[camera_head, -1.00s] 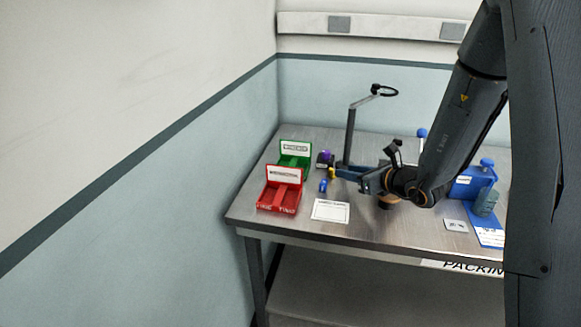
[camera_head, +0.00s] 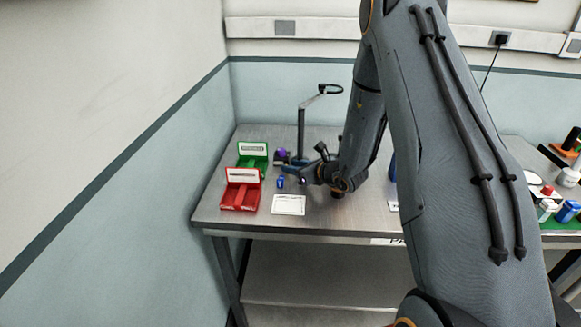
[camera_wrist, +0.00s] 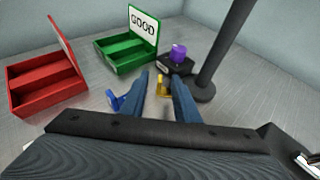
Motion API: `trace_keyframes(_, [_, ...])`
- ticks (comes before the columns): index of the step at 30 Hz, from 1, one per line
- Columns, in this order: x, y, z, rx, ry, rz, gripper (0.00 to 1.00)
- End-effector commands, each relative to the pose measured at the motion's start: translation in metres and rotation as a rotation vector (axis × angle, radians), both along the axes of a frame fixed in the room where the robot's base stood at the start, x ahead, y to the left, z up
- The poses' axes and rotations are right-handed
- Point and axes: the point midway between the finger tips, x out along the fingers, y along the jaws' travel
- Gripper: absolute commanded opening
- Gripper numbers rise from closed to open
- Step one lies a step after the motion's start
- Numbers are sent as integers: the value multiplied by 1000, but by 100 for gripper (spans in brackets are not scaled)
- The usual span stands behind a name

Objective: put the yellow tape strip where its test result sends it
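The yellow tape strip (camera_wrist: 163,86) shows small in the wrist view, between my fingers near their tips; I cannot tell if they touch it. I cannot make it out in the head view. My gripper (camera_wrist: 163,76) has its two blue-grey fingers apart. It is low over the table in the head view (camera_head: 302,178). The green tray (camera_wrist: 122,60) has an upright sign reading GOOD. The red tray (camera_wrist: 40,95) is left of it, its sign seen at an angle. A dark block with a purple top (camera_wrist: 178,54) stands just beyond the fingertips.
A small blue item (camera_wrist: 118,100) lies just left of my left finger. A stand with a dark post (camera_wrist: 222,45) and ring rises close at the right. A white card (camera_head: 288,205) lies on the table (camera_head: 340,220) near its front edge.

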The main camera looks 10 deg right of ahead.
Motion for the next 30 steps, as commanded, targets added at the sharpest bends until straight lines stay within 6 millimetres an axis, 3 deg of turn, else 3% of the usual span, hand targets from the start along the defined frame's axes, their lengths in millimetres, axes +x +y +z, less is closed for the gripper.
trace_keyframes(4, [10, 5, -5, -1, 1, -1, 28])
trace_keyframes(12, [12, 6, -7, -1, 1, -1, 28])
trace_keyframes(17, [12, 6, -6, -1, 1, -1, 1])
trace_keyframes(18, [12, 6, -6, -1, 1, -1, 0])
trace_keyframes(30, [12, 5, -6, 0, 0, -1, 0])
